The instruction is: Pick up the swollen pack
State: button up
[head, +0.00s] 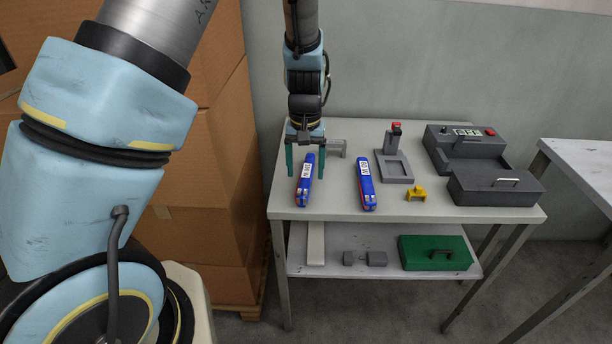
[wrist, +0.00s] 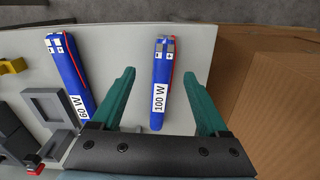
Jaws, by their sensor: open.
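Two blue packs with red edging and white labels lie apart on the table. The pack marked 100 W (head: 304,186) is the left one in the head view, and it also shows in the wrist view (wrist: 161,75). The other pack, which seems marked 60 W (head: 367,188), lies to its right and shows at the left of the wrist view (wrist: 70,75). I cannot clearly tell which pack is swollen. My gripper (head: 305,174) points down with its teal fingers open and empty, one on either side of the 100 W pack; contact is not visible.
A grey stand with a red top (head: 396,152), a yellow bracket (head: 416,194) and a dark grey case (head: 495,187) are on the table's right. A small grey bracket (head: 337,147) is behind the packs. Cardboard boxes (head: 207,190) stand left of the table.

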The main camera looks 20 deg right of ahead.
aim_at(304, 184)
jog(key=shift+w+a+f+p, duration=0.15)
jog(key=shift+f+p, duration=0.4)
jog(key=shift+f, duration=1.1)
jog(key=shift+w+d+f+p, duration=0.15)
jog(key=shift+f+p, duration=0.4)
jog(key=shift+f, duration=1.1)
jog(key=shift+a, duration=0.1)
grip_shut()
